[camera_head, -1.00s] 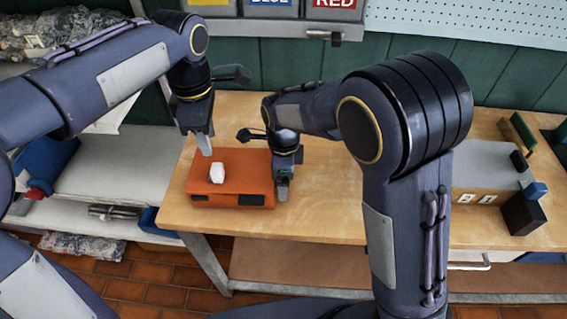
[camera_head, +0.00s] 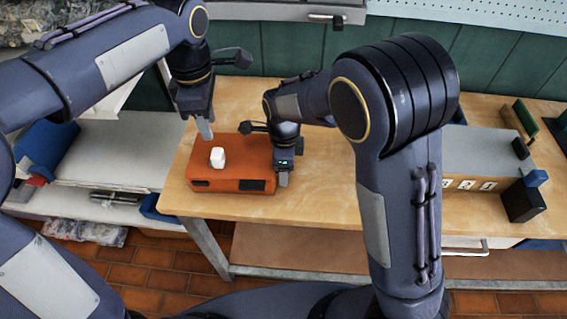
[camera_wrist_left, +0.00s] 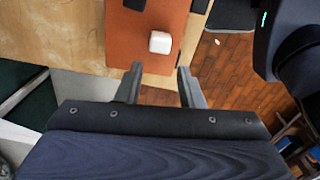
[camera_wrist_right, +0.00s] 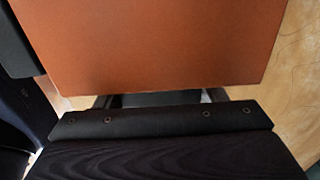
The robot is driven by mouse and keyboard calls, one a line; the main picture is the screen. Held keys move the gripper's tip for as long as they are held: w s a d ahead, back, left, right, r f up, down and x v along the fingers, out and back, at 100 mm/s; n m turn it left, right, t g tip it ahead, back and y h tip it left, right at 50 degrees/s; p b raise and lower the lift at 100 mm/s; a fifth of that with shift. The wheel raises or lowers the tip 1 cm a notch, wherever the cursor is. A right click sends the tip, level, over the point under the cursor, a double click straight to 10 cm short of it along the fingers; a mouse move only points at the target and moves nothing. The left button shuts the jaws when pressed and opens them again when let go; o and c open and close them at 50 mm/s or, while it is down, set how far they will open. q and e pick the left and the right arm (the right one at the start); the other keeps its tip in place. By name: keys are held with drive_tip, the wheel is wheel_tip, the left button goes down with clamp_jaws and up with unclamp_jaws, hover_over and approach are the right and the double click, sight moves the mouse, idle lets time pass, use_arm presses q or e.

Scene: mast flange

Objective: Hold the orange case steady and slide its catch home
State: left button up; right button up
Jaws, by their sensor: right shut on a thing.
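The orange case (camera_head: 235,175) lies flat near the left front of the wooden table. Its white block-shaped catch (camera_head: 218,157) sits on the top face, left of the middle. The catch also shows in the left wrist view (camera_wrist_left: 160,42). My left gripper (camera_head: 205,132) hangs just behind and above the catch, apart from it. Its two fingers stand wide apart in the left wrist view (camera_wrist_left: 160,74), with nothing between them. My right gripper (camera_head: 283,178) is shut on the case at its right side. The case's orange face (camera_wrist_right: 150,45) fills the right wrist view and hides the fingertips.
A grey box with numbered labels (camera_head: 470,185) and a black block (camera_head: 522,200) stand at the table's right. Bare wood (camera_head: 320,190) lies right of the case. A grey shelf with a blue bin (camera_head: 160,208) is at the left.

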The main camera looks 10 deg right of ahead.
use_arm(q)
drive_tip(key=shift+m, duration=0.4)
drive_tip(key=c, duration=0.5)
drive_tip(key=shift+m, duration=0.7)
clamp_jaws()
drive_tip(key=d+m+h, duration=0.1)
drive_tip(key=m, duration=1)
drive_tip(key=m+h, duration=0.1)
drive_tip(key=m, duration=1.1)
drive_tip(key=d+m+h, duration=0.1)
drive_tip(key=m, duration=1)
drive_tip(key=shift+s+d+r+m+g+h, duration=0.2)
drive_tip(key=shift+d+r+m+g+h, duration=0.05)
drive_tip(key=shift+d+m+g+h, duration=0.15)
